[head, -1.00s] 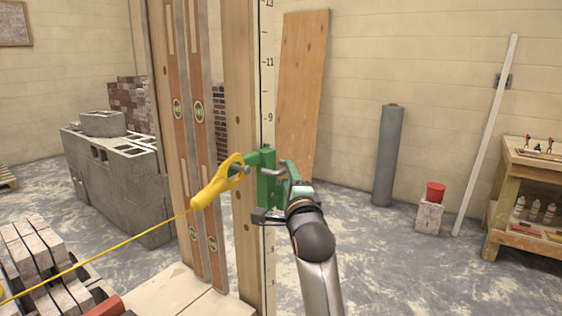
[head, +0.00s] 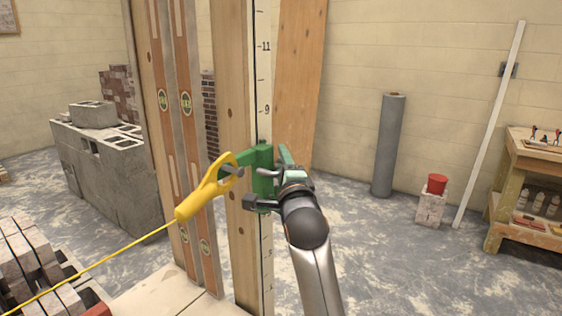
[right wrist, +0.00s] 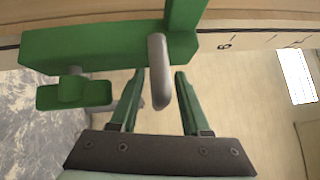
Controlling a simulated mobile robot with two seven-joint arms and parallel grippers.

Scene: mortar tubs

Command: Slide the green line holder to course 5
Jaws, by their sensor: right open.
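The green line holder (head: 262,165) sits on the numbered scale strip (head: 262,70) of the upright wooden post. In the head view its top lies a little below the 9 mark. A yellow line block (head: 205,190) hangs on its left side, with a taut yellow line running down-left. My right gripper (head: 270,180) is open at the holder's right side. In the right wrist view the grey peg (right wrist: 158,70) of the holder (right wrist: 90,45) appears between the open fingers (right wrist: 160,76); I cannot tell whether they touch it. My left gripper is out of view.
Two long wooden levels (head: 190,120) stand left of the post. Grey blocks (head: 110,180) are behind at left, and stacked bricks (head: 30,260) at lower left.

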